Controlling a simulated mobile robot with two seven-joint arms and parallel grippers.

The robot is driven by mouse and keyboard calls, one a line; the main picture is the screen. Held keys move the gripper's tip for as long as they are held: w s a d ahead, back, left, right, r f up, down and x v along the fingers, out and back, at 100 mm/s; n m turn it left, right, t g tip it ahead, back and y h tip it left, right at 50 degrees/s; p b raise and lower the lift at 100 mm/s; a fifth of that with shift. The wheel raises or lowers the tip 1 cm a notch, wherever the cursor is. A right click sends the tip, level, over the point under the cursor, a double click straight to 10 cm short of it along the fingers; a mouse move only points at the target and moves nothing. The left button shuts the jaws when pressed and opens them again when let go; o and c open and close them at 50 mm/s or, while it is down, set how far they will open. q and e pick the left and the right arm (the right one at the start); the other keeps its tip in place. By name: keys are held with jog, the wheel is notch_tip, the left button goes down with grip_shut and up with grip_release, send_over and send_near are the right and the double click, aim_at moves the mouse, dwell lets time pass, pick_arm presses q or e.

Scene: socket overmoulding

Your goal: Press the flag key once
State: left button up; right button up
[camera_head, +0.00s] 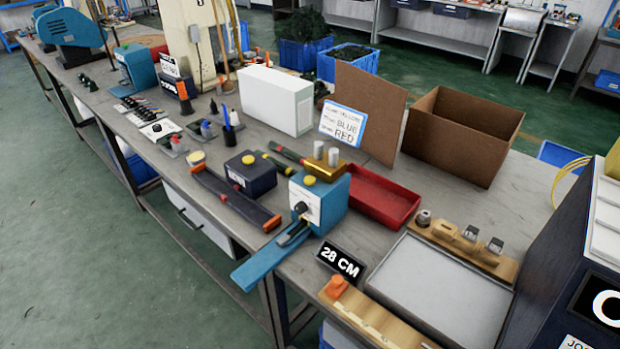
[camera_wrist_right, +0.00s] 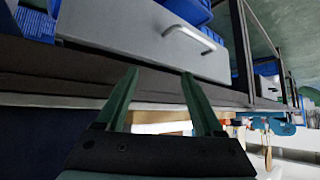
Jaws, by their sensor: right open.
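No key marked with a flag can be made out. The candidates are yellow round buttons: one on a dark box (camera_head: 250,178) near the table's middle, and one on top of a blue device (camera_head: 334,196) with a white panel and black knob. I cannot tell which is the flag key. A further yellow round top (camera_head: 196,157) sits left of the dark box. My right gripper (camera_wrist_right: 160,72) shows in the right wrist view, open with nothing between its green fingers, facing the table's edge and a drawer. Neither gripper shows in the head view.
A red tray (camera_head: 383,198), a "28 CM" sign (camera_head: 340,261) and a grey panel (camera_head: 440,285) lie to the right. A grey drawer (camera_head: 195,215) hangs under the table; its handle (camera_wrist_right: 188,40) shows in the wrist view.

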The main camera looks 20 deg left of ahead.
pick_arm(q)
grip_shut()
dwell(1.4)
